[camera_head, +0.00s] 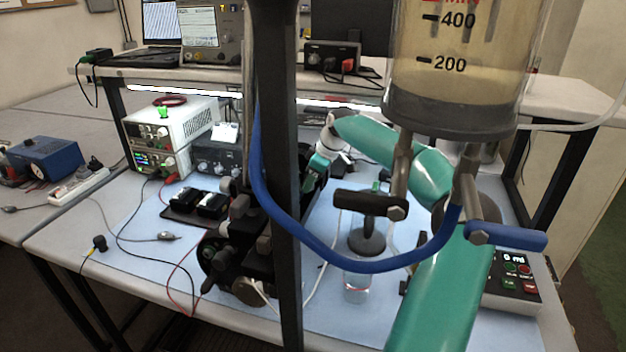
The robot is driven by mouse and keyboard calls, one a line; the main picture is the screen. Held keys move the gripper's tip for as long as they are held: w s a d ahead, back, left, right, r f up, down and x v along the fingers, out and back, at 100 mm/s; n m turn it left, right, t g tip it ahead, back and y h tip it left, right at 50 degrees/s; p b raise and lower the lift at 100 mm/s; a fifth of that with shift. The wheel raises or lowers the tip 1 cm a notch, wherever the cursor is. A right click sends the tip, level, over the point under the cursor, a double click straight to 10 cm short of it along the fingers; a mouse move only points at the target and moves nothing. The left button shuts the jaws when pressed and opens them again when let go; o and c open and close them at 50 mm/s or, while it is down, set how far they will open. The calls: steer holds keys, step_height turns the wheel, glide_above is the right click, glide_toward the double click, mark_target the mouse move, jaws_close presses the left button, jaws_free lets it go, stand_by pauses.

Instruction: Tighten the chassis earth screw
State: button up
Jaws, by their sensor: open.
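The chassis earth screw cannot be made out in this view. My teal arm reaches up from the lower right, bends, and extends back left over the bench to a white wrist. My gripper (312,176) is at the end of it, small and dark, just right of the black upright post. It is open, but its fingertips are hard to separate from the dark equipment behind. A dark mechanical assembly (240,255) stands on the blue mat left of the post, partly hidden by it. I cannot tell whether the gripper touches anything.
The black post (282,200), a blue hose (340,264) and a large graduated cylinder (460,70) with valve handles block much of the foreground. Power supplies (170,135) stand back left. A control box (512,280) sits at right. Loose cables cross the mat (130,250).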

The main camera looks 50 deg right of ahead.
steer(key=shift+s, duration=0.1)
steer(key=shift+f, duration=0.1)
steer(key=c, duration=1)
steer(key=shift+a+m+h, duration=0.2)
steer(key=shift+m+h, duration=0.4)
steer(key=shift+m, duration=0.9)
